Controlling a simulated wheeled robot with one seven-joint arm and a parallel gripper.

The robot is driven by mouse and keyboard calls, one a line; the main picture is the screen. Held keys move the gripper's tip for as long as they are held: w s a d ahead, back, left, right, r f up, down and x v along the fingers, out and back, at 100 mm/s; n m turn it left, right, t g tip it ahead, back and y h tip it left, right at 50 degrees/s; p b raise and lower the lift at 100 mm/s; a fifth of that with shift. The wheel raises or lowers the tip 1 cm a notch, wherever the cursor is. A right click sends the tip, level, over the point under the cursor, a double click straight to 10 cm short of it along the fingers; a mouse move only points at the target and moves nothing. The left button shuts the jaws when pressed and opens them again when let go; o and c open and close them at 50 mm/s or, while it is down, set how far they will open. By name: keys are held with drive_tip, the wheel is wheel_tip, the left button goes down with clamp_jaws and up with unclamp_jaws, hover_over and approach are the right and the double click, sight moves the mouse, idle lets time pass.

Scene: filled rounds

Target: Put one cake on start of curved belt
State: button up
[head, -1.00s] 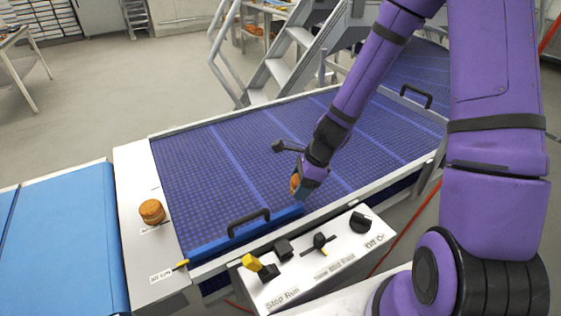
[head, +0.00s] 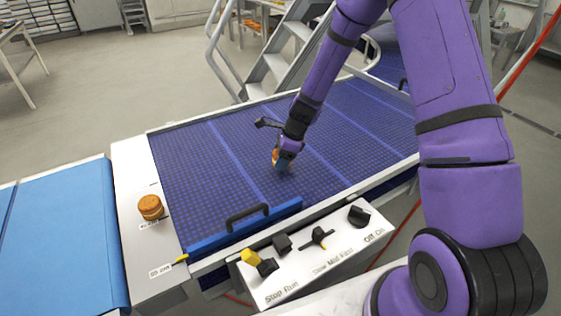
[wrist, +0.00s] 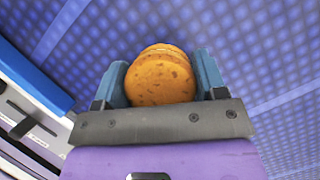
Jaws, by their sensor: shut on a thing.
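My gripper (head: 281,162) is over the blue belt (head: 215,175), shut on an orange-brown round cake (wrist: 161,77). In the wrist view the cake sits between the two blue fingers, with the belt behind it. In the head view the held cake is partly hidden by the gripper. I cannot tell whether it touches the belt.
A control panel (head: 310,262) with knobs and a yellow-tipped lever stands at the front. A blue guard with a black handle (head: 247,216) lines the near edge. A flat blue surface (head: 60,235) is at left, metal stairs (head: 270,75) behind.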

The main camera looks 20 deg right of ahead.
drive_tip(key=shift+f, duration=1)
drive_tip(key=shift+f, duration=0.1)
drive_tip(key=o, duration=0.7)
